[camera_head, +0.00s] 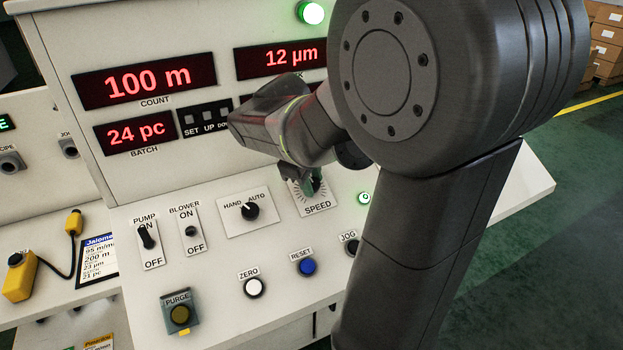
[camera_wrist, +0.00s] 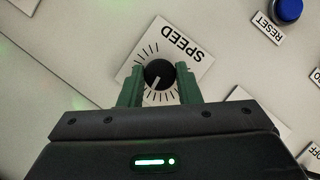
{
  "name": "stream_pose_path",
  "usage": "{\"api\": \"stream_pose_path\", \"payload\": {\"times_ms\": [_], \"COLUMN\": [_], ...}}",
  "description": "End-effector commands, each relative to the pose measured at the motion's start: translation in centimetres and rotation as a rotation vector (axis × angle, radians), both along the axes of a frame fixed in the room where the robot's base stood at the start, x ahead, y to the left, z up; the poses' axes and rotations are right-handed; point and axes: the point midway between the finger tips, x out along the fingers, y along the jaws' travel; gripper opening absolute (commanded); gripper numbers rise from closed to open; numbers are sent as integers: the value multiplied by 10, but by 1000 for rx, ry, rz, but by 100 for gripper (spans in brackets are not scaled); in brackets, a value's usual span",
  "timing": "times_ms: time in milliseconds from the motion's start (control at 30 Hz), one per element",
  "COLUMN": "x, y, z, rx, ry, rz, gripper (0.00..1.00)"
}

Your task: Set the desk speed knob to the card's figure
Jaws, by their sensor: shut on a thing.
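The speed knob (camera_wrist: 158,73) is black and round with a white pointer line, on a white plate marked SPEED with a ring of ticks. In the wrist view the pointer points down the picture, slightly left. My gripper (camera_wrist: 160,82) has its green fingers shut on the knob from both sides. In the head view my gripper (camera_head: 312,184) is at the SPEED plate (camera_head: 318,208), and my arm hides most of the knob. The card (camera_head: 98,258) lies at the left, headed "Jalome", with lines seeming to read 95 m/min, 200 m, 23 µm and 21 pc.
Near the knob are the HAND/AUTO switch (camera_head: 250,211), the blue RESET button (camera_head: 306,266), the white ZERO button (camera_head: 254,287) and the JOG button (camera_head: 351,246). PUMP (camera_head: 147,238) and BLOWER (camera_head: 190,231) switches stand left. Displays show 100 m (camera_head: 145,82), 12 µm and 24 pc.

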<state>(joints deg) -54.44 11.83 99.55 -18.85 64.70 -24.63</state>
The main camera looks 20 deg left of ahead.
Motion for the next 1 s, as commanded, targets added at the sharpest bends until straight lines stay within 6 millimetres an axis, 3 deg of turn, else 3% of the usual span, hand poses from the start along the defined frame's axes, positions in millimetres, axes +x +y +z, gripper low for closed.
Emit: {"api": "stream_pose_path", "payload": {"times_ms": [133,167,267,667,1000], "x": [0,0,0,-2,-22], "y": [1,1,1,1,9], "z": [1,1,1,8,74], "rx": [3,3,3,2,6], "ry": [-1,-1,-1,-1,-3], "rz": [0,0,0,0,2], "gripper": [8,32,52,52,52]}}
